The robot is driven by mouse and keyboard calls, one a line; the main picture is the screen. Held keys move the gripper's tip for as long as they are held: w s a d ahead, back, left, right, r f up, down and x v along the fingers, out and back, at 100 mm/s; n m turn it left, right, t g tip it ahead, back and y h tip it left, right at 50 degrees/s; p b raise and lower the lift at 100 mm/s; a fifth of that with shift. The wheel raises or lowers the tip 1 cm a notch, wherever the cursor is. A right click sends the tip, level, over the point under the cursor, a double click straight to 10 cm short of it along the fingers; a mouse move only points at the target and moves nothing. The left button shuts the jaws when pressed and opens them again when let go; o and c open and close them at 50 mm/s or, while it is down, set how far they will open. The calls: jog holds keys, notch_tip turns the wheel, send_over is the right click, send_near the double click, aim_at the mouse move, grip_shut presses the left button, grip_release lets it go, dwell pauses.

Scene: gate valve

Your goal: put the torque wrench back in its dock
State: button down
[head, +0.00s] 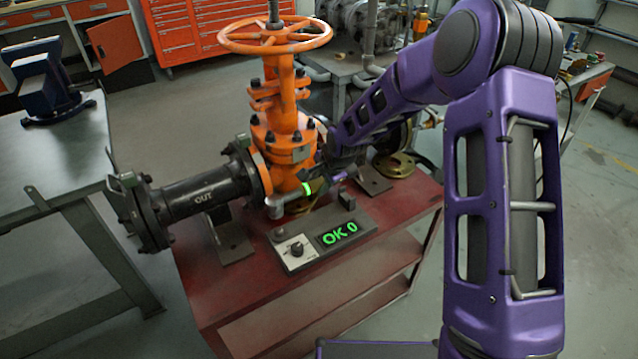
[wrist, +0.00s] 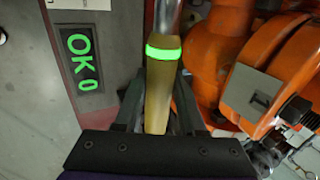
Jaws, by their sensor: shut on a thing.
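The torque wrench has a yellow handle, a lit green ring and a metal shaft; in the wrist view the handle (wrist: 157,95) points away from my gripper (wrist: 156,112). My gripper is shut on this handle, below the green ring. In the head view the wrench (head: 307,189) is held roughly level, its silver head to the left, just behind the dock. My gripper (head: 326,180) is partly hidden by the arm there. The dock (head: 300,260) is a grey box on the red bench with a knob, upright supports and a display reading "OK 0" (head: 339,233). I cannot tell whether wrench and dock touch.
The orange gate valve (head: 278,125) with its handwheel and the black pipe marked "OUT" (head: 203,196) stand close behind and left of the wrench. In the wrist view the orange valve body (wrist: 222,45) is close right. The red bench (head: 370,262) is clear in front.

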jog(key=shift+w+r, duration=0.1)
jog(key=shift+f+b, duration=2.1)
jog(key=shift+f, duration=1.6)
jog(key=c, duration=0.5)
grip_release()
jog(key=shift+o, duration=0.4)
jog(key=shift+f, duration=0.1)
jog(key=shift+s+d+f, duration=0.1)
jog(key=shift+s, duration=0.1)
jog(key=p+v, duration=0.3)
jog(key=v, duration=1.4)
jog(key=shift+r, duration=0.3)
